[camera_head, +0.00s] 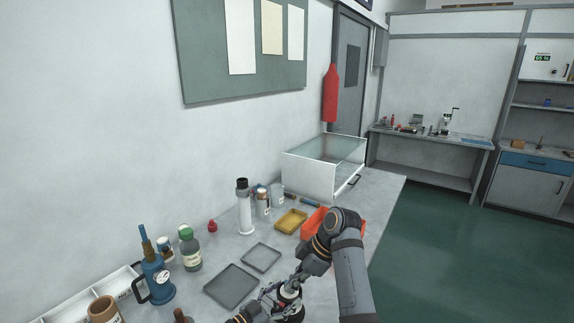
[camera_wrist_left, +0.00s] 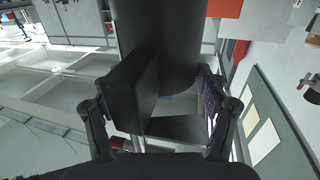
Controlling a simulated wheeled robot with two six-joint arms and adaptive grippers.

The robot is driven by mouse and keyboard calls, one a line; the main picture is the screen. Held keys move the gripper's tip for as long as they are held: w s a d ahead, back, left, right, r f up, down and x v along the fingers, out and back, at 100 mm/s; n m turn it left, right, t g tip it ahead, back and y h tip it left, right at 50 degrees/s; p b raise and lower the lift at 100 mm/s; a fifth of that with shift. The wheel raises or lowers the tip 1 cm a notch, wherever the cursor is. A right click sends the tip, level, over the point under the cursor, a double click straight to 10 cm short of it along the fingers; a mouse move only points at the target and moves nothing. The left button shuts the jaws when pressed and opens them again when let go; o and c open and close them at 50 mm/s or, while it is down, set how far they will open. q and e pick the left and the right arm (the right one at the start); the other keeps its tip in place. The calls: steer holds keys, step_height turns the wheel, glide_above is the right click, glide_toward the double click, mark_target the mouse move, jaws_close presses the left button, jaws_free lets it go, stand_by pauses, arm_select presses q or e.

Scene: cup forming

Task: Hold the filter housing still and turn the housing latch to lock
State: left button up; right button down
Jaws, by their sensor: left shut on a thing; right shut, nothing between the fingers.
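The filter housing (camera_head: 289,306) is a dark round body near the bottom edge of the head view, mostly hidden by my arms. In the left wrist view it is a dark cylinder (camera_wrist_left: 160,35) with a dark block-like part between the fingers. My left gripper (camera_wrist_left: 156,90) is shut on it, one finger on each side. In the head view only a little of my left arm shows at the bottom edge. My right gripper (camera_head: 272,291) is shut and empty, low over the top of the housing. I cannot make out the housing latch or whether the right fingertips touch it.
Grey trays (camera_head: 231,286) lie left of the housing. A yellow bin (camera_head: 291,221) and an orange bin (camera_head: 316,220) stand behind. A blue pump with a gauge (camera_head: 158,281), a green-capped bottle (camera_head: 191,253) and a white cylinder (camera_head: 244,212) stand along the wall side.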

arm_select(q)
steer(key=o, duration=1.6)
steer(key=shift+o, duration=0.2)
steer(key=shift+s+a, duration=0.1)
steer(key=v, duration=1.1)
steer(key=shift+s+a, duration=0.25)
steer(key=shift+s, duration=0.05)
